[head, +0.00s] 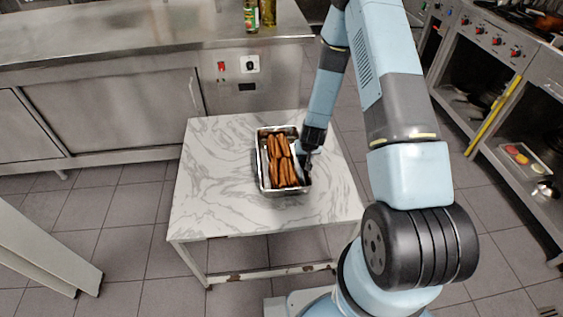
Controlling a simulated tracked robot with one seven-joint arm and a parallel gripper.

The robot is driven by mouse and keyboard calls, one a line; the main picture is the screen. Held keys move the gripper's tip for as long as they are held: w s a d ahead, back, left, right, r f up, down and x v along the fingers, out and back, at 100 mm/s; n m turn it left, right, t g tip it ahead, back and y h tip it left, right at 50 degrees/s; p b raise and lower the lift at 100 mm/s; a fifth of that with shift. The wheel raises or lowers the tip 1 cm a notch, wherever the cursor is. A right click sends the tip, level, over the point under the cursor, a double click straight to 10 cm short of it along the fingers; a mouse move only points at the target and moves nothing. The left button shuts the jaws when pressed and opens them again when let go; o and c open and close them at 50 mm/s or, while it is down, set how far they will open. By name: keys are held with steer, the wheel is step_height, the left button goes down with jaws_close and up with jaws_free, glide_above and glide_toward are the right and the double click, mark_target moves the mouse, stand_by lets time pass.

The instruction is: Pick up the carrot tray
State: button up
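The carrot tray (263,185) is a rectangular metal tray with several orange-brown carrots (279,160) in it. It sits on a white marble-patterned table (222,190), a little right of the tabletop's middle. My gripper (304,160) is at the tray's right long side, close to its rim. My arm comes down from the upper right. The fingers are small, dark and partly hidden by the wrist, so I cannot tell whether they are open or touching the rim.
A steel counter (150,38) stands behind the table, with a jar (251,16) and a bottle (268,12) on it. A stove unit with shelves (515,100) is at the right. A pale panel (45,245) is at lower left. The tabletop left of the tray is clear.

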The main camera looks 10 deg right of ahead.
jaws_close()
stand_by(0.5)
